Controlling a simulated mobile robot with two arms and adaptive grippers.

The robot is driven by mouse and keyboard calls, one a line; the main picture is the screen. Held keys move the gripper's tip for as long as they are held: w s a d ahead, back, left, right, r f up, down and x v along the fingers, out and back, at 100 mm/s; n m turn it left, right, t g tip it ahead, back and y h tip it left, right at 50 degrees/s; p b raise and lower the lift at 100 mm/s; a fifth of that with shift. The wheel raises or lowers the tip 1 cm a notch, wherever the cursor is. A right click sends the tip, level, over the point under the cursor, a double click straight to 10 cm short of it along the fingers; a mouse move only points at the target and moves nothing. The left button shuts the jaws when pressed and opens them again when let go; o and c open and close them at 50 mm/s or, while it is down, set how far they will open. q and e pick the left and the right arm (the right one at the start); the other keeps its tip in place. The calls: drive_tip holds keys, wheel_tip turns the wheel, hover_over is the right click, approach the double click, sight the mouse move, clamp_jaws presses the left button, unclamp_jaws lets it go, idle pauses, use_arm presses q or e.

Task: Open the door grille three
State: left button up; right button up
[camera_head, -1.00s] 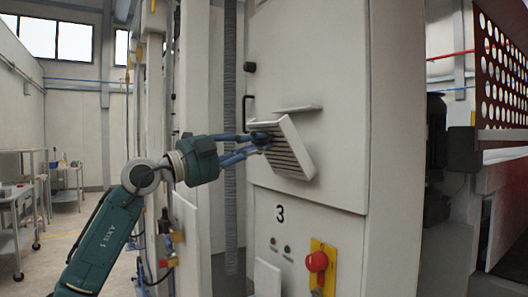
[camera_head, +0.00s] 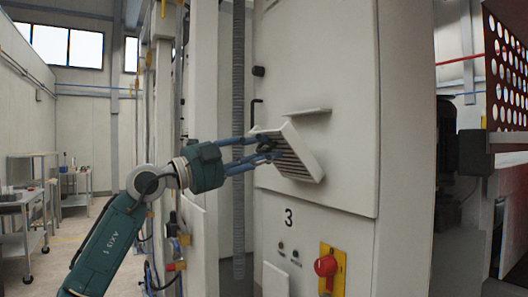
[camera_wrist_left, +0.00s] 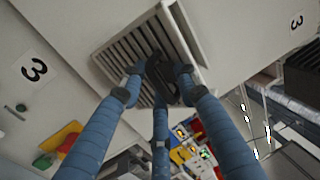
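The grille (camera_head: 297,162) is a pale slatted panel on the front of the white cabinet, above the number 3 (camera_head: 289,217). It looks tilted, its thick side edge shows, and I cannot tell how far it stands off the cabinet. In the left wrist view the grille's slats (camera_wrist_left: 118,58) and a dark handle (camera_wrist_left: 160,75) show. My left gripper (camera_head: 267,148) is at the grille's left part; its blue fingers close around the handle, with fingertips on both sides of it (camera_wrist_left: 160,82). The fingers partly hide the handle. My right gripper is not in view.
A small ledge (camera_head: 307,112) juts out above the grille. A red knob on a yellow plate (camera_head: 327,268) sits below it. A grey corrugated hose (camera_head: 238,140) hangs left of the grille. Metal carts (camera_head: 30,220) stand far left, with open floor nearby.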

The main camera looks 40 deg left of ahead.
use_arm(q)
drive_tip(key=v, duration=1.2)
idle(0.5)
idle(0.4)
